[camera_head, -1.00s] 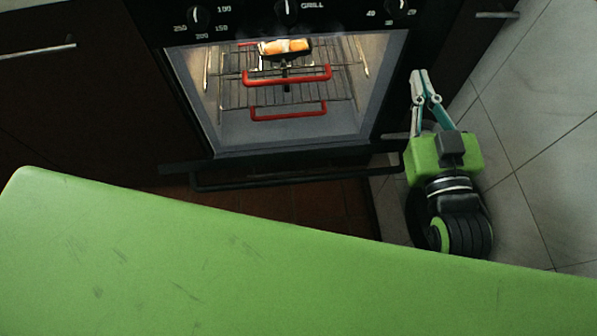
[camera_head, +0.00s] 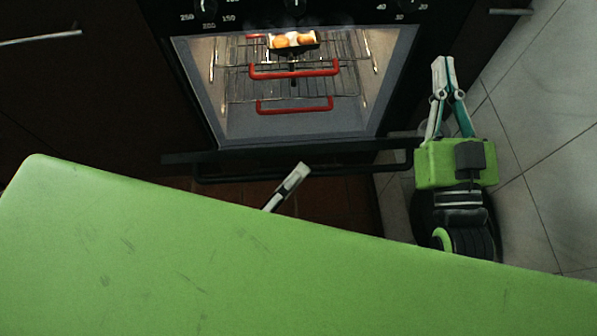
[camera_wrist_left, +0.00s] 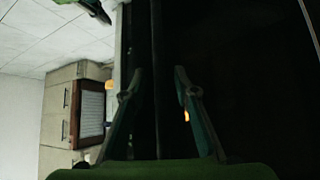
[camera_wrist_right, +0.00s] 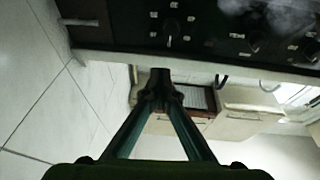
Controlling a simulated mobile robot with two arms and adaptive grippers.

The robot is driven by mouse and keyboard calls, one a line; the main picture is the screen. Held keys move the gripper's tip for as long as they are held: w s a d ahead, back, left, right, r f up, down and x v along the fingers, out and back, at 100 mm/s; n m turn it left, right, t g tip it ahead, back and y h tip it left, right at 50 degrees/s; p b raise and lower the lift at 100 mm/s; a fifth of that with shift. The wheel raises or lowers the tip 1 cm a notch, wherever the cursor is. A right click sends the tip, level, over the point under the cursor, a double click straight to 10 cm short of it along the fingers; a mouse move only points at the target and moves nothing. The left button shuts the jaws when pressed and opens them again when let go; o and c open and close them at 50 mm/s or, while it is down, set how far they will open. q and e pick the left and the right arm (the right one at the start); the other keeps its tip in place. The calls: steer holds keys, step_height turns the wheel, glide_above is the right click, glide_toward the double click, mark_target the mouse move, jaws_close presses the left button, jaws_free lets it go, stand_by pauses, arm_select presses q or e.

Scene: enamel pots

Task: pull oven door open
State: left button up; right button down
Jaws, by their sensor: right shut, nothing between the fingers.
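The oven (camera_head: 305,60) is lit inside, with its black door (camera_head: 260,153) tilted outward; how far it is open is hard to tell. The dark handle bar (camera_head: 300,173) runs along the door's near edge. Only the pale fingertip part of my left gripper (camera_head: 288,186) shows, just below the handle; the rest is hidden. In the left wrist view its two fingers (camera_wrist_left: 159,72) are apart, with a dark bar, likely the handle, between them; contact cannot be told. My right gripper (camera_head: 441,62) is shut and empty, right of the oven. Its fingertips point at the control panel (camera_wrist_right: 190,25).
Wire racks with red grips (camera_head: 295,72) sit in the oven, with a dark pan of food (camera_head: 293,42) on top. Dark cabinet fronts (camera_head: 80,100) flank the oven. Pale floor tiles (camera_head: 545,130) lie free at the right.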

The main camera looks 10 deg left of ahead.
arm_select(q)
steer(key=shift+w+d+r, duration=0.15)
steer(key=shift+w+d, duration=0.1)
steer(key=shift+w, duration=0.2)
arm_select(e)
steer(key=shift+s+r+t, duration=0.1)
steer(key=shift+r+t, duration=0.2)
steer(key=shift+r, duration=0.05)
arm_select(q)
jaws_close()
